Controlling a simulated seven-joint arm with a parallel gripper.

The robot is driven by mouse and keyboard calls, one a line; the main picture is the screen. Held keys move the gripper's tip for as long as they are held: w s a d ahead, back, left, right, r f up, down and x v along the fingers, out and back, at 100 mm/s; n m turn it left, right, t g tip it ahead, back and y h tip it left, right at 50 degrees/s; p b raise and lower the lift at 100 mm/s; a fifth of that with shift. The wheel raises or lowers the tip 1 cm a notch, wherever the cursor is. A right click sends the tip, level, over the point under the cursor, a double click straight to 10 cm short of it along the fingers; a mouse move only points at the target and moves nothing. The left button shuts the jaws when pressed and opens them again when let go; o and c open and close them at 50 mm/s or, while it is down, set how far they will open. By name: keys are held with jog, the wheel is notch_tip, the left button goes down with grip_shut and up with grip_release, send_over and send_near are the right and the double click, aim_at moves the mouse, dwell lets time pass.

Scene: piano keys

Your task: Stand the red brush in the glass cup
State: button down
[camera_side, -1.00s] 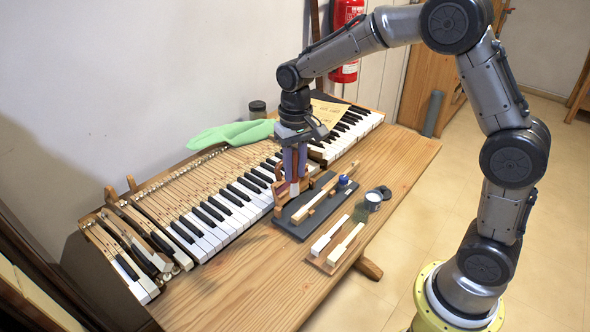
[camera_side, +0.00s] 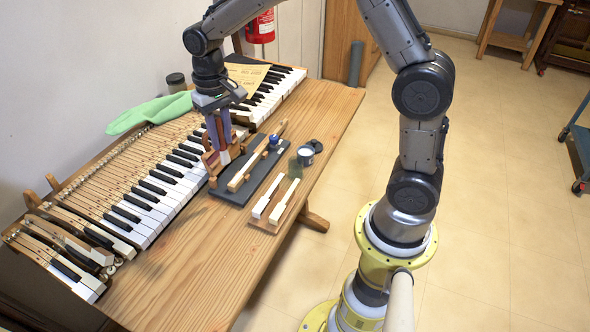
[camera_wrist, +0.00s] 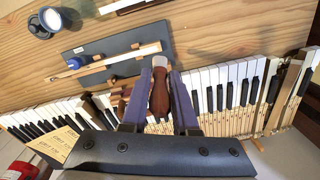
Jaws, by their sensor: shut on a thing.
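My gripper (camera_side: 221,146) points down at a small wooden rack (camera_side: 212,165) beside the keyboard. In the wrist view my gripper (camera_wrist: 160,78) has its purple fingers shut on the red brush (camera_wrist: 159,98), which shows a red-brown handle and a pale end pointing away from the wrist. The brush lies along the fingers, over or in the rack (camera_wrist: 148,66); I cannot tell if it is still touching it.
A dark board (camera_side: 236,190) with a wooden stick (camera_side: 262,152) and blue-capped item (camera_side: 274,141) lies between the rack and cup. An open tin (camera_side: 305,156) stands close behind the cup. Two white key pieces (camera_side: 277,200) lie in front.

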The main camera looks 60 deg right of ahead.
jog(key=shift+s+f, duration=0.1)
jog(key=shift+s, duration=0.05)
jog(key=s+d+r+m, duration=0.2)
jog(key=s+d+m, duration=0.3)
jog(key=s+d, duration=0.8)
notch_tip(320, 180, down, 11)
jog(key=w, duration=0.1)
jog(key=shift+w+d, duration=0.2)
jog(key=shift+d, duration=0.2)
dwell(0.5)
jog(key=shift+f, duration=0.15)
jog(key=c, duration=0.6)
grip_release()
